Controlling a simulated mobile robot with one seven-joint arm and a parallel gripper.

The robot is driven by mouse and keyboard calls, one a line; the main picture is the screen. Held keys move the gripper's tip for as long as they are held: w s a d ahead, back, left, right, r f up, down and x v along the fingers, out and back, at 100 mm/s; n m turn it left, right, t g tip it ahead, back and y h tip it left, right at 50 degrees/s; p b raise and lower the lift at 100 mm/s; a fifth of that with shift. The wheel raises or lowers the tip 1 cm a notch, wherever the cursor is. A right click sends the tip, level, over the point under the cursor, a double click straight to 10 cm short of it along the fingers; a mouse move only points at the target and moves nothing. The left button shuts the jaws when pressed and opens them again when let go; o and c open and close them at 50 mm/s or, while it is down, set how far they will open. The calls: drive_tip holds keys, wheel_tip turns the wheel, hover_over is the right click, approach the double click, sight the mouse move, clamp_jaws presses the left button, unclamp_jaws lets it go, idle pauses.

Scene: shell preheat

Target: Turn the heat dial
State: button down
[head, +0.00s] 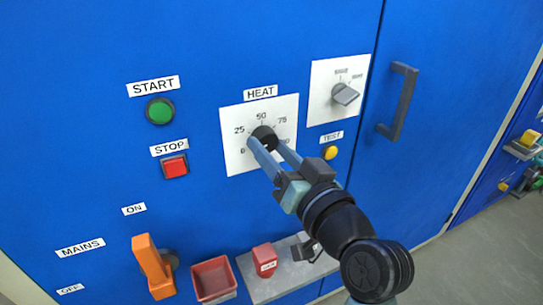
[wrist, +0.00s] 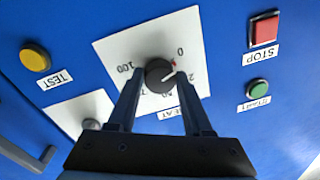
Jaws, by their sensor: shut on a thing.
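The heat dial is a round black knob (head: 264,133) on a white scale plate (head: 233,118) labelled HEAT, with marks from 0 upward. My gripper (head: 266,144) reaches it from the lower right, with one finger on each side of the knob. In the wrist view my gripper (wrist: 160,82) is shut on the dial (wrist: 158,74), whose face shows between the fingertips. A white line on the dial points roughly between 0 and 25, and a small red mark lies close by. The fingers hide part of the scale.
Around the plate are a green START button (head: 160,111), a red STOP button (head: 174,166), a yellow TEST button (head: 330,152) and a grey selector knob (head: 345,94). Below are an orange MAINS lever (head: 149,262), a red bin (head: 212,279) and a grey shelf (head: 290,286).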

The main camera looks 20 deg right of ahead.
drive_tip(key=shift+n+b, duration=0.4)
drive_tip(key=shift+n, duration=0.7)
drive_tip(key=shift+c, duration=1.6)
unclamp_jaws()
drive_tip(key=s+d+p, duration=0.1)
drive_tip(key=s, duration=1.2)
drive_tip(key=shift+d, duration=0.15)
drive_tip(key=shift+w, duration=0.1)
